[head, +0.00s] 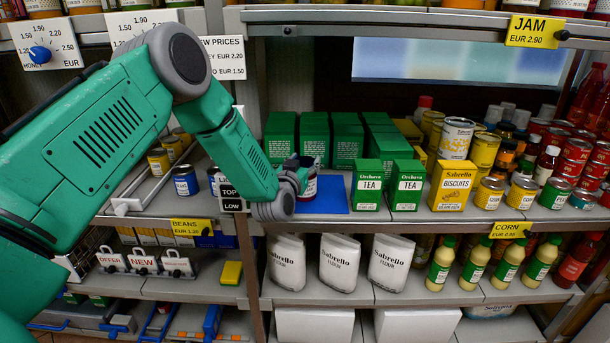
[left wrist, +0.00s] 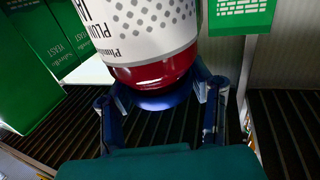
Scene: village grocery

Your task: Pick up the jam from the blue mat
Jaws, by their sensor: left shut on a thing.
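The jam is a jar with a white dotted label, dark red contents and a blue lid; it fills the upper middle of the left wrist view (left wrist: 150,35) and shows partly in the head view (head: 308,187). My left gripper (head: 300,180) is shut on the jam, with its fingers on both sides of the jar in the left wrist view (left wrist: 163,100). The blue mat (head: 325,197) lies on the shelf just behind and right of the gripper. I cannot tell whether the jar touches the mat. My right gripper is not in view.
Green tea boxes (head: 368,187) and a yellow biscuits box (head: 453,185) stand right of the mat. More green boxes (head: 314,135) stand behind it. A shelf post (head: 245,170) is close on the left. White flour bags (head: 340,262) are on the shelf below.

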